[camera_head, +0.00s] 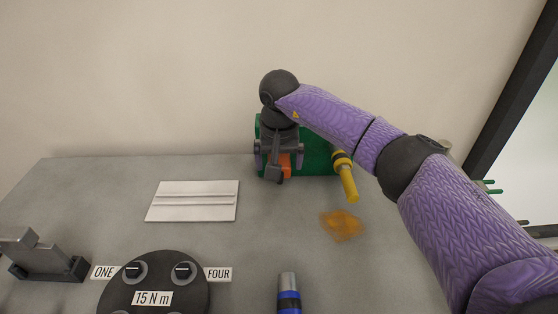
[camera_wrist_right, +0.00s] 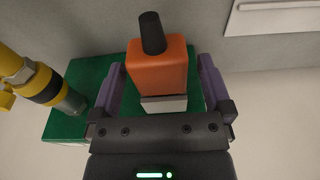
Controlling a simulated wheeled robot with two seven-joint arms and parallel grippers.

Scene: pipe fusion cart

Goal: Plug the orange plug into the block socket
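The orange plug (camera_wrist_right: 157,66), with a black stub on top and a pale grey part (camera_wrist_right: 164,103) below, is between my right gripper's purple fingers (camera_wrist_right: 162,82). Small gaps show on both sides, so the fingers look open around it. In the head view the plug (camera_head: 285,163) is partly hidden by my right gripper (camera_head: 271,160). The green block (camera_head: 315,151) is at the back of the table, behind the gripper, and it also shows in the wrist view (camera_wrist_right: 66,124). I cannot see the socket or tell whether the plug touches it. My left gripper is not in view.
A yellow, black-banded piece (camera_head: 345,177) juts from the block's right side. An amber patch (camera_head: 341,225) lies in front. A pale grooved plate (camera_head: 193,201), a dark round "15 N m" fixture (camera_head: 155,280), a blue-banded cylinder (camera_head: 288,295) and a grey bracket (camera_head: 45,260) are nearer.

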